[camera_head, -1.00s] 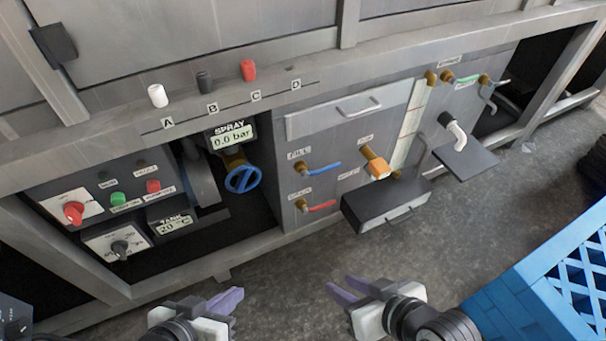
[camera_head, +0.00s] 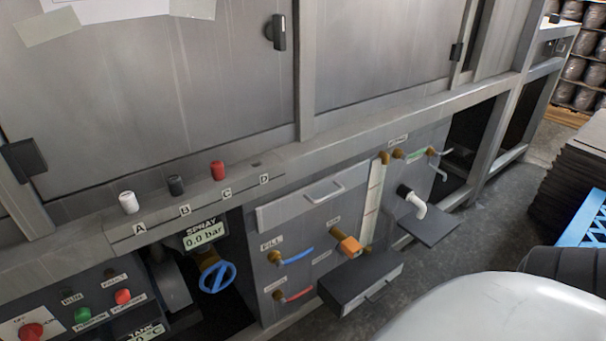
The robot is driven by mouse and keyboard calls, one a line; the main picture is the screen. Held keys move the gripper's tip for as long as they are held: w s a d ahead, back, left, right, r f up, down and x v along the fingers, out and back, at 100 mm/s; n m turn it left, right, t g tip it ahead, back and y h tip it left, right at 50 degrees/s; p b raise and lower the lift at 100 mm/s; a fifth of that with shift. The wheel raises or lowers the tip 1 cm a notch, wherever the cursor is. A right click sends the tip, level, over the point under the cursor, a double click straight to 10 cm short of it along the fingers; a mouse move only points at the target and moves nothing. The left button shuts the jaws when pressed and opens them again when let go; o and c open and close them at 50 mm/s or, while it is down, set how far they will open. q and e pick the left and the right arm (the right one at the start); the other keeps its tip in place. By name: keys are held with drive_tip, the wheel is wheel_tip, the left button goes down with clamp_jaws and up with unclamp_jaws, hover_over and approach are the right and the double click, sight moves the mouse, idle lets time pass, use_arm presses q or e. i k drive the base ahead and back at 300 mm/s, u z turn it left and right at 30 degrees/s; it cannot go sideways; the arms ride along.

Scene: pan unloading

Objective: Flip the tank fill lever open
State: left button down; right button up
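The tank fill lever (camera_head: 297,255) is a blue handle on a brass valve, beside a label that appears to read FILL. It sits on the left part of the grey valve panel and points right, slightly upward. A red lever (camera_head: 298,295) on a similar brass valve is right below it; its label is too small to read surely. Neither of my grippers shows in the head view. A large white rounded part of my own arm fills the bottom right corner.
An orange valve block (camera_head: 347,244) is right of the fill lever, above a protruding dark drawer box (camera_head: 360,283). A blue handwheel (camera_head: 217,278) is to the left, under the SPRAY display (camera_head: 204,235). A white spout (camera_head: 416,207) stands out further right.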

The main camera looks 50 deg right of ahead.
sight(279, 264)
drive_tip(key=k, duration=0.65)
drive_tip(key=z, duration=1.6)
drive_tip(key=i, duration=0.5)
